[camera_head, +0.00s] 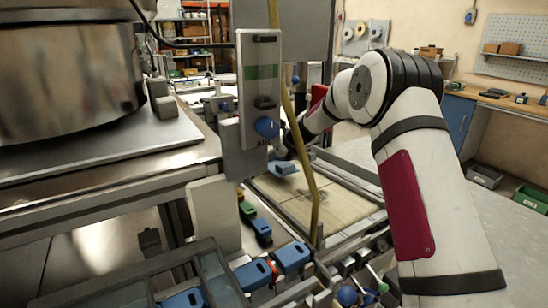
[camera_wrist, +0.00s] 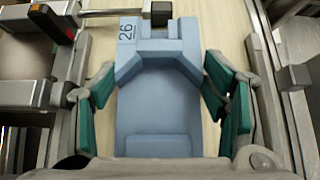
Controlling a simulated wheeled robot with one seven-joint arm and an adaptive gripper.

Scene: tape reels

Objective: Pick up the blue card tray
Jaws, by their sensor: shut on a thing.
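The light blue card tray (camera_wrist: 160,118), marked 26, fills the middle of the wrist view between the teal pads of my gripper (camera_wrist: 160,82). My gripper is shut on it, with a finger along each side. In the head view a light blue piece of the tray (camera_head: 284,168) shows at the end of my arm, above a pale board. The post and yellow cable partly hide my gripper there. Whether the tray touches the board is hard to tell.
An upright grey panel with a blue knob (camera_head: 267,127) and a yellow cable (camera_head: 303,170) stand close to my gripper. The pale board (camera_head: 335,206) is largely clear. Several blue blocks (camera_head: 291,256) lie along the front. A large metal drum (camera_head: 65,80) stands left.

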